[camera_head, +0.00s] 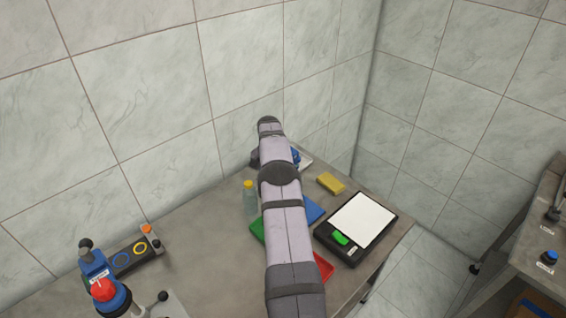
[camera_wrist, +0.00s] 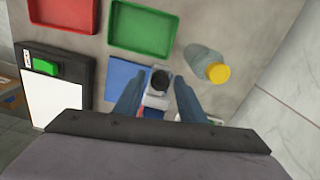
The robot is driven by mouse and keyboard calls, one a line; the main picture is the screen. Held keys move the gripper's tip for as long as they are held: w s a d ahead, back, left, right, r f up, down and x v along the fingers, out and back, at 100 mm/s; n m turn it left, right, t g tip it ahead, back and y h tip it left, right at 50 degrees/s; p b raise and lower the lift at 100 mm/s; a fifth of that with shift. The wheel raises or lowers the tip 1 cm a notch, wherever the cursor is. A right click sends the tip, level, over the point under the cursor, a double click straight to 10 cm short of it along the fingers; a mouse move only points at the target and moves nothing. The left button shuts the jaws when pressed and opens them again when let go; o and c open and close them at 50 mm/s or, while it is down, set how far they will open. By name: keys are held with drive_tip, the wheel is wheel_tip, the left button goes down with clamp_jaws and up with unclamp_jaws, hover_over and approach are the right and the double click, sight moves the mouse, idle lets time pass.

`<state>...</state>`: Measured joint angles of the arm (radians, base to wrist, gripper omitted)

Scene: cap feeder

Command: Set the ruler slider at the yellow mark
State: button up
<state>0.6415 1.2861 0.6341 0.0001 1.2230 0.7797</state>
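In the wrist view, my gripper (camera_wrist: 160,82) has its two blue-grey fingers spread apart. Between them shows a light grey block with a round black knob (camera_wrist: 160,79), which looks like the slider. I cannot tell whether either finger touches it. A small pale piece (camera_wrist: 214,120) shows beyond the right finger and may be part of the ruler. The rest of the ruler is hidden by the fingers and wrist, and I cannot make out a yellow mark on it. In the head view my arm covers most of this spot; only a pale edge (camera_head: 306,162) shows beside the blue gripper part.
A clear bottle with a yellow cap (camera_wrist: 218,73) stands close to the right finger. A blue tray (camera_wrist: 122,80), green tray (camera_wrist: 143,27) and red tray (camera_wrist: 63,14) lie nearby. A black scale (camera_head: 355,228) and yellow block (camera_head: 330,183) are right of my arm. Tiled walls bound the table.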

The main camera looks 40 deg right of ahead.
drive_tip(key=shift+r, duration=0.1)
drive_tip(key=shift+r+p, duration=2.3)
drive_tip(key=shift+r, duration=1.65)
